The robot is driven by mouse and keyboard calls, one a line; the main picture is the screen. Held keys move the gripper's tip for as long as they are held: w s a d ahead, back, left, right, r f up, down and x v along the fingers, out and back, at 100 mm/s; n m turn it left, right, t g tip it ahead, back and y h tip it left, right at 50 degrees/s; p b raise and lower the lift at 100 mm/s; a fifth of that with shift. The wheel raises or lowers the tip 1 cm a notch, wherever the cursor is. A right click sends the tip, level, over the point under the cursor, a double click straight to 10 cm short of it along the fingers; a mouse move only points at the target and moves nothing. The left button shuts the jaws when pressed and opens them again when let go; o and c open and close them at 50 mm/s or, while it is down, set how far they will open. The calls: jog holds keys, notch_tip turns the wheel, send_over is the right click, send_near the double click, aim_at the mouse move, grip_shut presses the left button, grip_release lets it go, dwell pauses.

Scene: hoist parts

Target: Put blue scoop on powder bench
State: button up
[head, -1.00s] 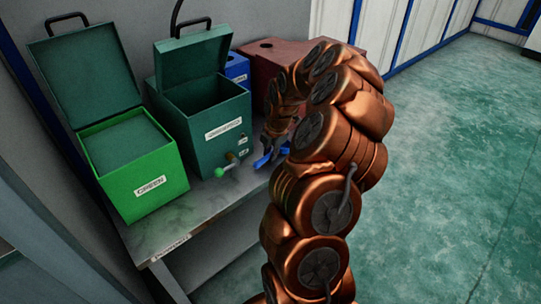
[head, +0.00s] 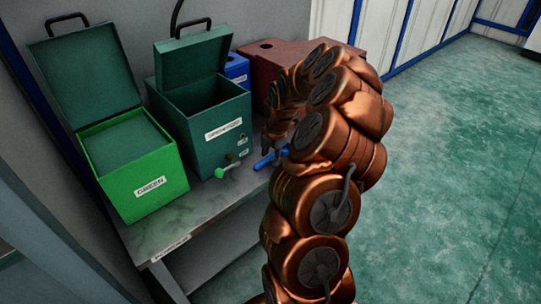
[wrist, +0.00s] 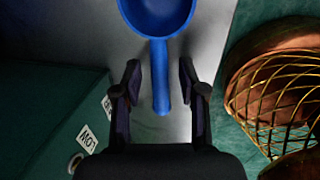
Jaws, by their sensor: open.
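The blue scoop (head: 265,161) lies on the grey bench (head: 196,213), near its right end and beside the dark green box. In the wrist view the scoop's round bowl (wrist: 158,15) is at the top, cut by the frame edge, and its handle points down between my fingers. My gripper (wrist: 160,82) is open, with a finger on each side of the handle and a visible gap to both. In the head view my gripper (head: 272,144) is just above the scoop, and my arm hides part of this area. The bench's front label is too small to read.
A bright green box (head: 146,175) and a dark green box (head: 208,112), both with lids up, stand on the bench. A blue box (head: 238,70) and a red-brown box (head: 262,50) stand behind. Open floor (head: 455,150) is at right.

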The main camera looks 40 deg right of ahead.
jog(key=p+v, duration=0.1)
jog(key=v, duration=1.1)
jog(key=s+a+r+m, duration=0.1)
jog(key=a+r+m, duration=0.25)
jog(key=a, duration=1.05)
jog(key=s+a+r+m+g, duration=0.25)
jog(key=s+a+m, duration=0.45)
jog(key=s+a, duration=0.65)
jog(key=s+a+f+m+g, duration=0.1)
jog(key=s+a+m, duration=0.1)
jog(key=s, duration=0.4)
jog(key=s+a+f+m+g, duration=0.1)
jog(key=s+a+m, duration=0.1)
jog(key=s+m, duration=0.3)
jog(key=shift+s+a+f, duration=0.25)
jog(key=shift+s+f, duration=0.05)
jog(key=shift+s, duration=0.1)
jog(key=shift+m+g, duration=0.25)
notch_tip(320, 180, up, 25)
jog(key=s+p, duration=0.1)
jog(key=p, duration=2.3)
jog(key=shift+s+t, duration=0.15)
jog(key=shift+t, duration=0.25)
